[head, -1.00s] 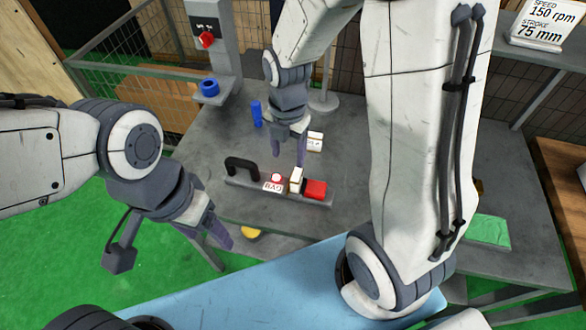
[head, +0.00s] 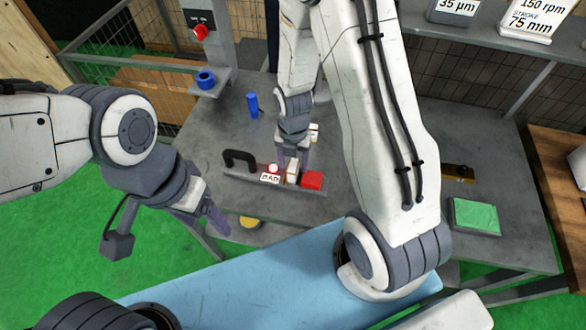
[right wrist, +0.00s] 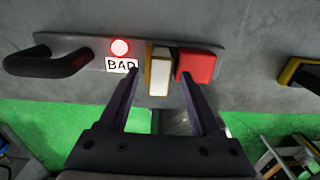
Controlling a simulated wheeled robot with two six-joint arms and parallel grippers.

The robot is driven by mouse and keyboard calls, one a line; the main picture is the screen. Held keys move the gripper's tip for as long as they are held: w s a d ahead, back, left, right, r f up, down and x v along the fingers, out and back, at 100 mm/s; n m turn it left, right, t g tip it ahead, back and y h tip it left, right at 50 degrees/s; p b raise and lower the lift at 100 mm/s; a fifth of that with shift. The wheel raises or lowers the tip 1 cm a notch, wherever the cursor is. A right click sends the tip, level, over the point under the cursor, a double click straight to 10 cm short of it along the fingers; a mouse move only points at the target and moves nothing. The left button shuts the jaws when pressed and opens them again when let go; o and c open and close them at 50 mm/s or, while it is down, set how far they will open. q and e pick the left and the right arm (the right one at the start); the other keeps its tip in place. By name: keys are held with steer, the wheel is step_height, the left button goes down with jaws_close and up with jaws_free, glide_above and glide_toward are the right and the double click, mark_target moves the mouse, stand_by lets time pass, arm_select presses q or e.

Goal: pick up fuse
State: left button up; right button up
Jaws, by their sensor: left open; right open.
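A white block (head: 292,172), which looks like the fuse, stands upright on a grey bar-shaped panel (head: 240,179) between a BAD label (head: 270,178) and a red block (head: 312,180). In the right wrist view the white block (right wrist: 160,74) has a brown-yellow edge and lies between my open right fingers (right wrist: 160,78), with gaps on both sides. My right gripper (head: 292,160) points down at the panel and partly hides it. A lit red lamp (right wrist: 120,47) sits above the label. My left gripper (head: 213,215) is open and empty, left of the table's front edge.
A black handle (head: 238,158) rises at the panel's left end. A blue cylinder (head: 253,105) and a pale block (head: 314,132) stand behind on the grey table. A green pad (head: 474,215) lies at the right. A mesh fence is at the back left.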

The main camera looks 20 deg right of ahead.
steer(key=shift+f, duration=0.7)
jaws_close()
steer(key=shift+r, duration=0.1)
